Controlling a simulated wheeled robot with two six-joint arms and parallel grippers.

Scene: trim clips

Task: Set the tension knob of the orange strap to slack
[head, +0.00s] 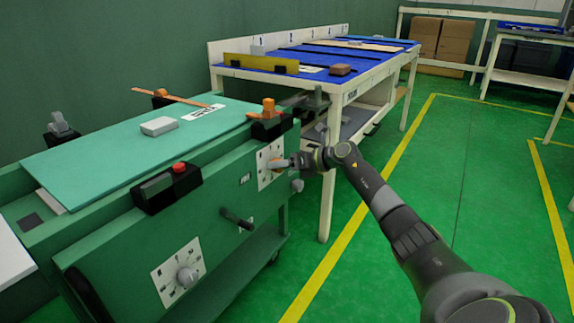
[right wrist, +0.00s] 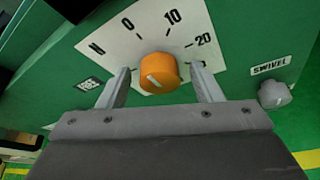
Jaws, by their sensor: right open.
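The orange knob (right wrist: 158,73) sits on a white dial plate (right wrist: 120,40) in the right wrist view. Marks 0, 10 and 20 and a letter like N show around it. A pale line shows on the knob's face; which mark it points to I cannot tell. My right gripper (right wrist: 160,90) is open, with one finger on each side of the knob; contact is not clear. In the head view the right gripper (head: 296,161) is at the dial plate (head: 264,171) on the green bench's front. The orange strap (head: 172,98) lies at the bench top's back. My left gripper is not in view.
A grey knob (right wrist: 274,95) labelled SWIVEL is right of the dial. Another dial with a grey knob (head: 187,276), a black lever (head: 237,219) and a box with a red button (head: 179,168) are along the bench front. A blue-topped table (head: 300,65) stands behind.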

